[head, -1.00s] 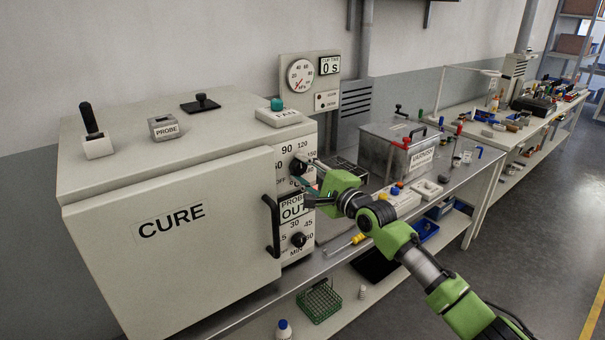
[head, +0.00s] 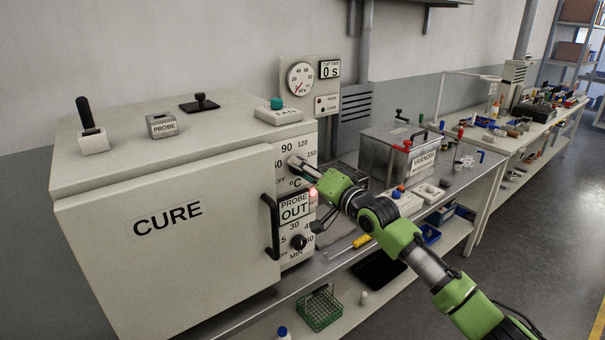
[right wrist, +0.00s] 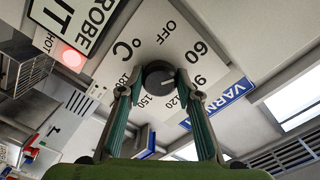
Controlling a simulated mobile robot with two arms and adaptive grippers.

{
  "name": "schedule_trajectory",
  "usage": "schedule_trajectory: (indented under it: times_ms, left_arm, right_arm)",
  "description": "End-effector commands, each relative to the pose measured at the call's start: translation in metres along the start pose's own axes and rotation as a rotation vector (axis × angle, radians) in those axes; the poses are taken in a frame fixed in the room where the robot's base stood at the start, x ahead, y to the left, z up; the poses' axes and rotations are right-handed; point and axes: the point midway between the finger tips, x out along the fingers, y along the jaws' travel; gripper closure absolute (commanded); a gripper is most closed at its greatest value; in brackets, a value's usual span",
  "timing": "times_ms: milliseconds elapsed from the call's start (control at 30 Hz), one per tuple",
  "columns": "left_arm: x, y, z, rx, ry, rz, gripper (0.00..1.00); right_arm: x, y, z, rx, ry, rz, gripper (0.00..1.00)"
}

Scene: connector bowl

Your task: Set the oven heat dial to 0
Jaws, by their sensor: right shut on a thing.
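The oven (head: 160,245) marked CURE stands at left in the head view. Its heat dial (right wrist: 158,74) is a black round knob on the white panel (right wrist: 133,55), ringed by OFF, 60, 90, 120, 150 and 180; I see no plain 0. The dial's pointer is too small to read surely. My right gripper (right wrist: 158,82) is shut on the dial, one finger on each side. In the head view the right gripper (head: 294,164) reaches the panel from the right and hides most of the dial. My left gripper is not in view.
Below the heat dial are a glowing HOT lamp (head: 313,195), a PROBE OUT display (head: 294,208) and a minutes dial (head: 298,242). The black door handle (head: 270,226) stands out just left. A VARNISH box (head: 392,150) is on the bench to the right.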

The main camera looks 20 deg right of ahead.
Motion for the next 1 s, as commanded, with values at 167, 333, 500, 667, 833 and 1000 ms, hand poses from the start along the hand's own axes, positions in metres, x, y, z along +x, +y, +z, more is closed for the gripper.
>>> schedule_trajectory:
  times_ms: [167, 333, 500, 667, 833, 1000]
  left_arm:
    - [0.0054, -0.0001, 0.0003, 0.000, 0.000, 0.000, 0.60]
    - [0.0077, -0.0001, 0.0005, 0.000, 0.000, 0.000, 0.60]
    - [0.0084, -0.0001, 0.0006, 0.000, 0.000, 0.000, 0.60]
    - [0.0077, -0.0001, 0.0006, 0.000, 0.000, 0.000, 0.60]
    - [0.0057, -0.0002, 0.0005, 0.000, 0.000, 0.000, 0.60]
    - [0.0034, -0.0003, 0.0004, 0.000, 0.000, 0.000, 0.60]
  right_arm:
    - [0.0000, 0.0013, -0.0002, -0.169, 0.001, 0.001, 0.89]
    - [-0.0002, 0.0017, -0.0007, -0.331, 0.001, 0.001, 0.89]
    - [0.0000, 0.0012, -0.0011, -0.492, 0.001, 0.000, 0.89]
    - [-0.0002, 0.0017, -0.0016, -0.643, 0.000, 0.002, 0.89]
    - [0.0000, 0.0009, -0.0019, -0.791, 0.001, 0.000, 0.89]
    - [-0.0001, 0.0015, -0.0022, -0.916, 0.000, 0.001, 0.89]
